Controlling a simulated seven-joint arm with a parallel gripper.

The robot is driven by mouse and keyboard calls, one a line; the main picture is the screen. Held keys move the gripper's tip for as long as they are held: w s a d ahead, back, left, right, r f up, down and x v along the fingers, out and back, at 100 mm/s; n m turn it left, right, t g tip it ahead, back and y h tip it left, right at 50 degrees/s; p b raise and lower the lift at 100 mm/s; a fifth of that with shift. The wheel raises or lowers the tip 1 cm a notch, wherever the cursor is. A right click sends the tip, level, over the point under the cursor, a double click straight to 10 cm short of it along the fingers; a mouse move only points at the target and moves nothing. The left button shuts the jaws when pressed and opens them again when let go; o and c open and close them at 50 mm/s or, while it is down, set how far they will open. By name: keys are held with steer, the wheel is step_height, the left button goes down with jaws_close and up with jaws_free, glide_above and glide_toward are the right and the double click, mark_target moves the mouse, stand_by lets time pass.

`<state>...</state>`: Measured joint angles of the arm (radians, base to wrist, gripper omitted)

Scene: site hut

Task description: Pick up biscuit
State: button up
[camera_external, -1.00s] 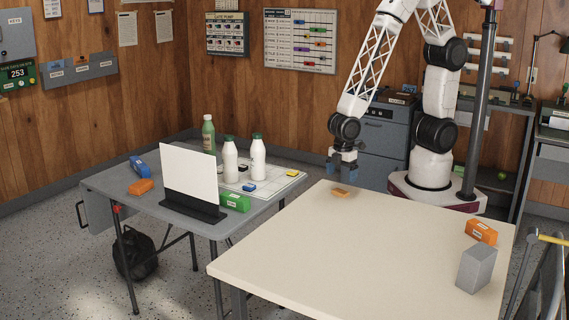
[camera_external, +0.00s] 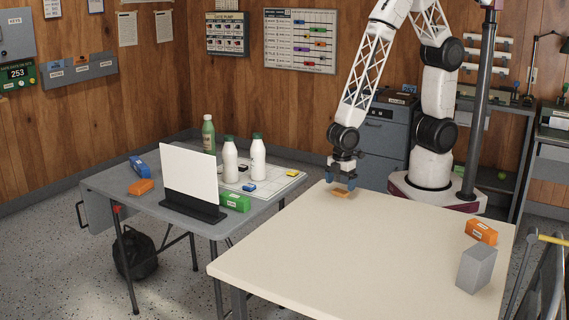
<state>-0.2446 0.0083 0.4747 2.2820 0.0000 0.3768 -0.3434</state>
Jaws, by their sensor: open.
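A small orange-brown flat piece (camera_external: 340,193), which looks like the biscuit, lies on the cream table (camera_external: 300,252) near its far left corner. My gripper (camera_external: 341,185) points down directly over it, with its blue fingers apart on either side of the piece. The fingertips are close to the table top, and I cannot tell whether they touch the piece. The gripper hides part of its far side.
An orange box (camera_external: 481,232) and a grey block (camera_external: 476,269) stand at the cream table's right side. The grey folding table (camera_external: 120,189) at left holds white bottles (camera_external: 229,160), a green bottle (camera_external: 208,134), a white panel (camera_external: 188,175) and coloured boxes. The cream table's middle is clear.

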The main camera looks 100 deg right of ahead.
mark_target(340, 191)
steer(key=shift+f, duration=1.6)
steer(key=c, duration=1)
steer(key=shift+r, duration=0.1)
steer(key=shift+w+r, duration=0.1)
steer(key=shift+r, duration=0.9)
steer(key=shift+s+d+r, duration=0.1)
steer(key=shift+s+r, duration=0.25)
steer(key=shift+r, duration=0.35)
steer(key=s+d, duration=0.1)
steer(key=s, duration=0.6)
steer(key=s+d+r, duration=0.1)
steer(key=s+d, duration=0.1)
steer(key=s, duration=0.6)
steer(key=shift+d+r, duration=0.2)
steer(key=shift+d, duration=0.05)
